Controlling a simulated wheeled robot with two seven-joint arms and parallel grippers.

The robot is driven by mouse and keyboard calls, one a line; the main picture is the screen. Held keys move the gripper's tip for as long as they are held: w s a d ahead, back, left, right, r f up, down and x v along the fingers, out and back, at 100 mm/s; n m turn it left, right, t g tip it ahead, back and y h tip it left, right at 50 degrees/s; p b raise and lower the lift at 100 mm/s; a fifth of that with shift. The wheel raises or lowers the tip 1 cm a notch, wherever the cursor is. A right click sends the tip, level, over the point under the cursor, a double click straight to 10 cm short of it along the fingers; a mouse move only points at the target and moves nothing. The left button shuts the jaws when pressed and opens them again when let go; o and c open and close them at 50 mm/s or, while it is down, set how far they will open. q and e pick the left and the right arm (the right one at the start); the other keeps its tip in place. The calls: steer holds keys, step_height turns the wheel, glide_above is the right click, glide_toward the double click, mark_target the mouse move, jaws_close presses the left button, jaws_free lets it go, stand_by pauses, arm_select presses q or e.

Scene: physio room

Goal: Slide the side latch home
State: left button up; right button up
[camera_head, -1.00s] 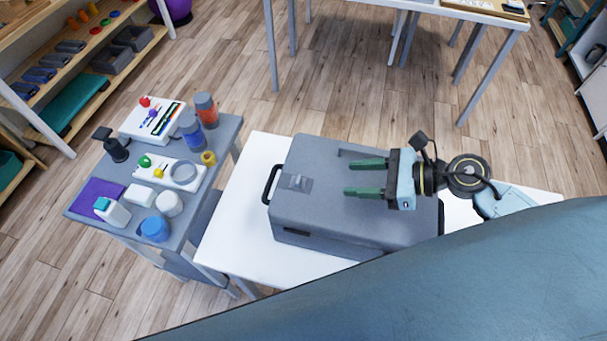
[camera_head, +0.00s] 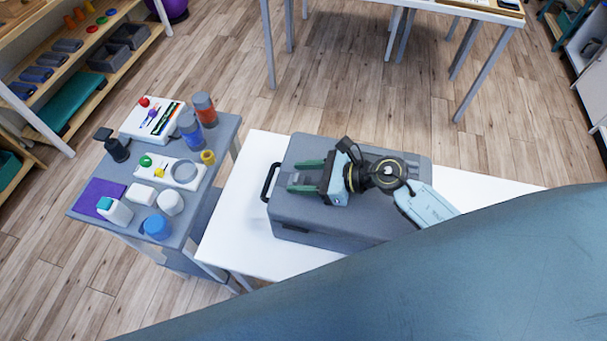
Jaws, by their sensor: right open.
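A grey case (camera_head: 400,222) lies on a white table, with a black handle on its left side. A small grey latch plate (camera_head: 302,178) is on the left part of the case's top, now partly hidden by my gripper. My right gripper (camera_head: 294,176) is open, with its two green fingers pointing left. It is over the left part of the case top, one finger on the far side of the latch plate and one on the near side. I cannot tell whether the fingers touch the latch. My left gripper is not in view.
The white table (camera_head: 235,235) has bare room left of the case. A grey side table (camera_head: 226,133) at the left holds bottles, jars and small devices. A large blue-grey surface covers the lower right of the view. A wooden shelf (camera_head: 90,95) stands at the upper left.

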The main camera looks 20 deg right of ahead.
jaws_close()
steer(key=shift+w+a, duration=0.8)
steer(key=shift+a, duration=0.35)
jaws_free()
steer(key=b+v, duration=0.1)
steer(key=v, duration=1.1)
steer(key=shift+s+f+b, duration=0.1)
steer(key=shift+f+b, duration=0.05)
steer(key=shift+b, duration=0.2)
steer(key=shift+s+d+r, duration=0.35)
steer(key=shift+d+r, duration=0.05)
steer(key=shift+d, duration=0.1)
